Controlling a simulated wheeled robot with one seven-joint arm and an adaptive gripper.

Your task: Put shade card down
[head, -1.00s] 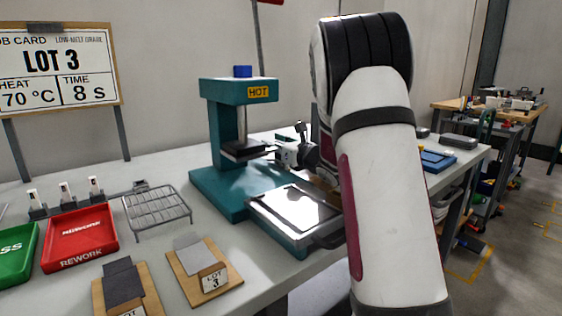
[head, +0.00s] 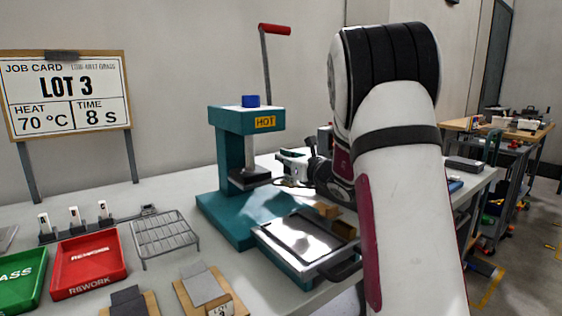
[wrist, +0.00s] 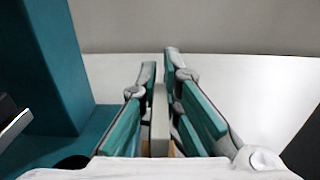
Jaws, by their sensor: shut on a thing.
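My gripper (head: 286,168) is just right of the teal press, above its front tray, partly hidden by my wrist. In the wrist view my gripper (wrist: 159,64) is shut on a thin, pale grey upright slab, which I take to be the shade card (wrist: 160,125). A tan patch shows low between the fingers; I cannot tell if it belongs to the card. The card cannot be made out in the head view. The teal press (head: 232,150) has a HOT label and a dark pressing plate. A metal-framed tray (head: 275,240) with a shiny sheet sits in front.
A wire rack (head: 165,238), red REWORK tray (head: 120,270) and green tray (head: 20,298) stand left. Boards with a grey swatch (head: 204,285) and a dark swatch (head: 128,302) lie in front. Bare table shows around the rack.

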